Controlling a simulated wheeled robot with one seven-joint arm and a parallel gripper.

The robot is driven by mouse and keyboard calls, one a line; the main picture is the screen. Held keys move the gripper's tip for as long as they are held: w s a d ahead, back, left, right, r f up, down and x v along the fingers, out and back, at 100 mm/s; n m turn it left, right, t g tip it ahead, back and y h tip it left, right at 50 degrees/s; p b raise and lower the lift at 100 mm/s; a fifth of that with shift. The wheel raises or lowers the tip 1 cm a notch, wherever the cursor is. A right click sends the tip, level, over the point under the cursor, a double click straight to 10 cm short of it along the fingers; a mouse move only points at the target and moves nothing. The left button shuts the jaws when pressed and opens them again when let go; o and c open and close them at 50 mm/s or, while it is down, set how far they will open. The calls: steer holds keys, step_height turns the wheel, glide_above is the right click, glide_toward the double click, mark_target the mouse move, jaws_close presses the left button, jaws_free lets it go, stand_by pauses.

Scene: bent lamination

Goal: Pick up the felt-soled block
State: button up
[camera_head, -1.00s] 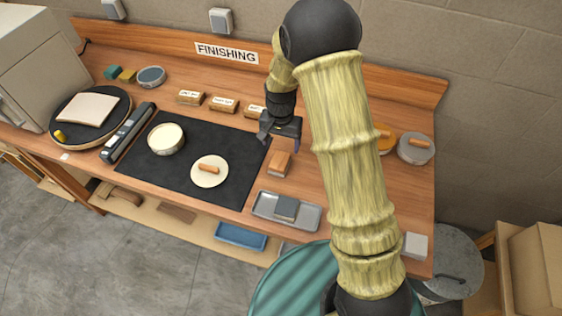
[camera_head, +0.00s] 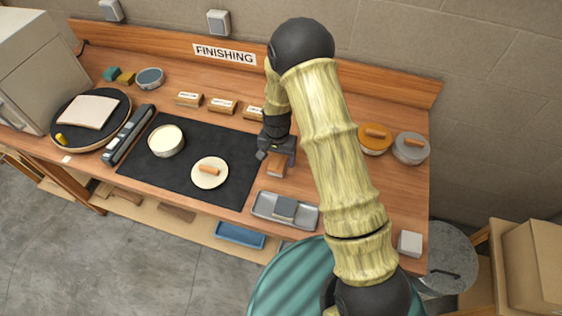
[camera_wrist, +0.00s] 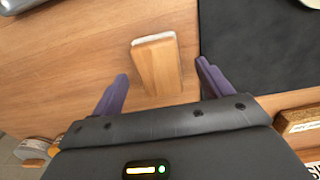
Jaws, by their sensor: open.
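The felt-soled block (camera_head: 277,170) is a small wooden block standing on the bench just right of the black mat. In the wrist view the wooden block (camera_wrist: 157,66) shows a pale, felt-like strip along its far end. My gripper (camera_head: 276,158) is right over the block and hides part of it in the head view. In the wrist view my gripper (camera_wrist: 162,84) is open, its two purple fingers spread to either side of the block, with gaps on both sides. It holds nothing.
A metal tray (camera_head: 264,206) with a grey block (camera_head: 285,208) lies in front. The black mat (camera_head: 225,190) holds a round bowl (camera_head: 166,140) and a pale disc (camera_head: 203,178). Several labelled blocks (camera_head: 221,106) line the back. Bare bench lies right of my gripper.

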steer(key=shift+s+a+f+p, duration=0.1)
steer(key=shift+f+p, duration=0.2)
steer(key=shift+f, duration=0.6)
steer(key=shift+d+f, duration=0.2)
steer(key=shift+f, duration=0.2)
steer(key=shift+c, duration=0.5)
